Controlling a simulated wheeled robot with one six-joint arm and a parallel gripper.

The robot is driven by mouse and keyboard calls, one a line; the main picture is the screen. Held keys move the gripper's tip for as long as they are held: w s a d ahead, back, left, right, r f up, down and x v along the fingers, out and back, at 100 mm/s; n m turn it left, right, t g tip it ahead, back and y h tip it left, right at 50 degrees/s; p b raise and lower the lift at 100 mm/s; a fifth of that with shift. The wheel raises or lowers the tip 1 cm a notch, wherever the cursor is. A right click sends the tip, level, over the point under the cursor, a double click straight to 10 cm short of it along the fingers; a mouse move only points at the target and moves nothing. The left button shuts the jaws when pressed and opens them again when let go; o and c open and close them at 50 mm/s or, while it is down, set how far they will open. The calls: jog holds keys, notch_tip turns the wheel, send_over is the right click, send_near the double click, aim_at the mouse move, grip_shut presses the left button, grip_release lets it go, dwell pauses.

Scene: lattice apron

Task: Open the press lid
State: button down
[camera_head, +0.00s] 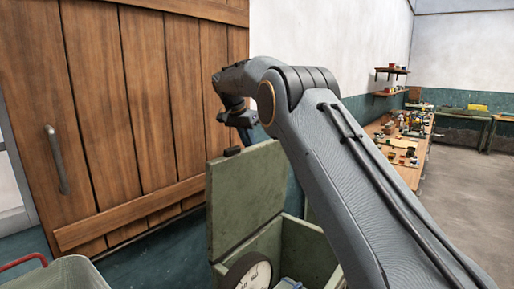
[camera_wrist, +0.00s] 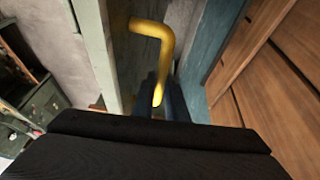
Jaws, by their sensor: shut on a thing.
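The press lid (camera_head: 240,200) is a flat green panel. It stands raised, about upright, at the back of an open green box, the press (camera_head: 315,250). In the wrist view its pale green edge (camera_wrist: 97,45) runs down left of a bent yellow handle (camera_wrist: 163,45). My gripper (camera_wrist: 160,95) is shut on the lower end of this handle, with dark fingers on either side. In the head view my gripper (camera_head: 245,135) is at the lid's top edge, and its fingertips and the handle are hidden there.
A round white dial (camera_head: 253,277) is at the press's front. A wooden plank door (camera_head: 130,100) with a metal handle stands behind at the left. A grey bin (camera_head: 65,275) is at the lower left.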

jog(key=shift+w+a+f, duration=0.25)
jog(key=shift+a+f, duration=0.15)
jog(key=shift+f, duration=0.25)
jog(key=c, duration=1.8)
grip_release()
jog(key=shift+w, duration=0.2)
jog(key=shift+o, duration=0.2)
jog(key=b+v, duration=0.1)
jog(key=v, duration=0.7)
jog(key=shift+b, duration=0.4)
jog(key=shift+r, duration=0.15)
